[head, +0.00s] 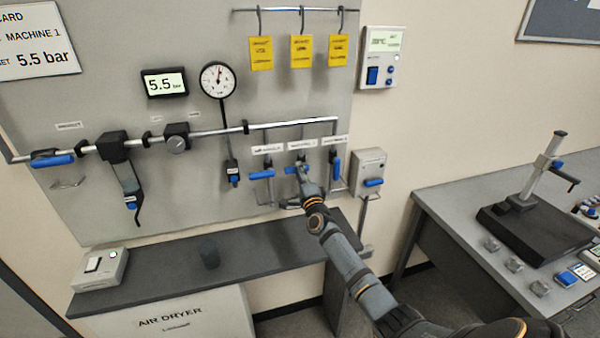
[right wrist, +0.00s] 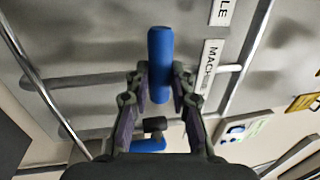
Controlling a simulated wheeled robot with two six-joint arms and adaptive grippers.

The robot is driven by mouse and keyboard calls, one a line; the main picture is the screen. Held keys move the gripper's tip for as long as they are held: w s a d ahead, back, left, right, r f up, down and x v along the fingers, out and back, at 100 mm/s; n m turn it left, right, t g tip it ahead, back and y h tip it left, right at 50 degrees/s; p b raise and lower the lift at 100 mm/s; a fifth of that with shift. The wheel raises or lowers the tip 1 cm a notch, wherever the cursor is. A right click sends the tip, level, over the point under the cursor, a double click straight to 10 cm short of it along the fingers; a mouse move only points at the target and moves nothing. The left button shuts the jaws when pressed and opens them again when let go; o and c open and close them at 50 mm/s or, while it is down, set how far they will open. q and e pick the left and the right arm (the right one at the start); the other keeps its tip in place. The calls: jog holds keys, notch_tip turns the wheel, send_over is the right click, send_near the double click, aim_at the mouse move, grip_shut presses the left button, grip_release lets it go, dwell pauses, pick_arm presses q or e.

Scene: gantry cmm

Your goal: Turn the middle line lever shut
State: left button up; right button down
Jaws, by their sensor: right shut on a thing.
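The middle line lever (head: 290,170) is a blue handle on the middle of three drop lines below the wall pipe. In the head view it is partly hidden by my right gripper (head: 303,178), which reaches up to it from below right. In the right wrist view the blue lever (right wrist: 160,50) stands between the two fingers of my right gripper (right wrist: 159,85), which are shut on it. The lever looks to lie roughly level, across its line. My left gripper is not in view.
A level blue lever (head: 261,175) is close on the left, and an upright blue lever (head: 336,168) is close on the right. A grey box with a blue handle (head: 370,174) is further right. Below is a dark bench top (head: 150,270) with a small dark cylinder (head: 209,252).

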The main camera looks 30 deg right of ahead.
dwell(0.4)
jog(key=c, duration=1.1)
grip_release()
jog(key=shift+c, duration=0.2)
jog(key=v, duration=1.2)
